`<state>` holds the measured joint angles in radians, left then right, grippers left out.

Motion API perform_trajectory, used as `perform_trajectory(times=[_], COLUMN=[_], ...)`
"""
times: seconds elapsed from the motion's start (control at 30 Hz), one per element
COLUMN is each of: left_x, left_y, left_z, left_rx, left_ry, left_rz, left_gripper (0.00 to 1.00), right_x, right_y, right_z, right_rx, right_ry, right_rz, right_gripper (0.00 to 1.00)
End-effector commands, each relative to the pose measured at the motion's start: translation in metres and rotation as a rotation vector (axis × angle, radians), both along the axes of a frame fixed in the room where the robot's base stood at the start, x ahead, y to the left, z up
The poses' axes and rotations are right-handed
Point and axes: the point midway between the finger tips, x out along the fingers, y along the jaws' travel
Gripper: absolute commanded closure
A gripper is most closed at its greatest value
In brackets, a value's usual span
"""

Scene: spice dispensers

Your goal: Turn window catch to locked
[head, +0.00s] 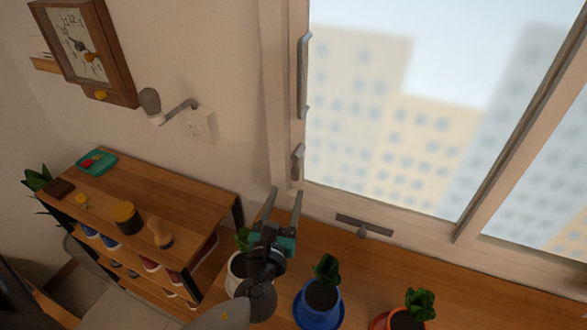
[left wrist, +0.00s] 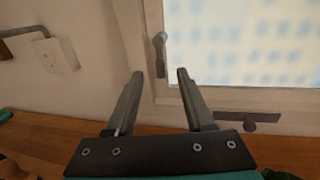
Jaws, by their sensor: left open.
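A small metal window catch (head: 297,160) is on the left upright of the window frame, below a long upright handle (head: 303,75). The catch hangs roughly vertical. It also shows in the left wrist view (left wrist: 161,55), just beyond and between my fingertips. My left gripper (head: 286,192) is open and empty, its fingers pointing up towards the frame below the catch. In the left wrist view my left gripper (left wrist: 160,74) has a wide gap between its fingers; contact with the catch is not visible. My right gripper is not in view.
A dark bar with a knob (head: 364,226) is on the lower window frame. Potted plants stand on the wooden surface below, including a blue pot (head: 319,304) and an orange-red pot (head: 402,320). A wall lamp (head: 152,104) and a shelf unit (head: 160,195) are to the left.

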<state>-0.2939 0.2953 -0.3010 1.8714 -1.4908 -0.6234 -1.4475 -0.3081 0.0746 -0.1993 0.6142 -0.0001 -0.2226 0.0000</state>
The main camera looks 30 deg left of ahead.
Motion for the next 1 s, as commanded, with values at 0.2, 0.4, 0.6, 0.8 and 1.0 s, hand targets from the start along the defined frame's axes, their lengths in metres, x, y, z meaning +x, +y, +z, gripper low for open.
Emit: perform_trajectory(times=[0.2, 0.4, 0.6, 0.8, 1.0], left_x=[0.037, 0.064, 0.079, 0.082, 0.082], left_y=[0.01, 0.017, 0.021, 0.022, 0.021], left_z=[0.002, 0.0, 0.0, 0.0, 0.0], left_rx=[0.0, -0.001, -0.002, -0.002, -0.002], left_ry=[-0.002, -0.001, -0.001, 0.0, 0.0], left_rz=[0.002, 0.001, 0.001, 0.001, 0.0], left_gripper=[0.47, 0.47, 0.47, 0.47, 0.51], right_x=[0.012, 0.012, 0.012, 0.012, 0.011], right_y=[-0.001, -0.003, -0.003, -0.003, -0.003], right_z=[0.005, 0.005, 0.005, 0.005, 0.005], right_rx=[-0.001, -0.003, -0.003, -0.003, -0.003], right_ry=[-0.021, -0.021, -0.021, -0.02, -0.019], right_rz=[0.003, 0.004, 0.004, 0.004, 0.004], right_gripper=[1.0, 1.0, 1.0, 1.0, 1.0])
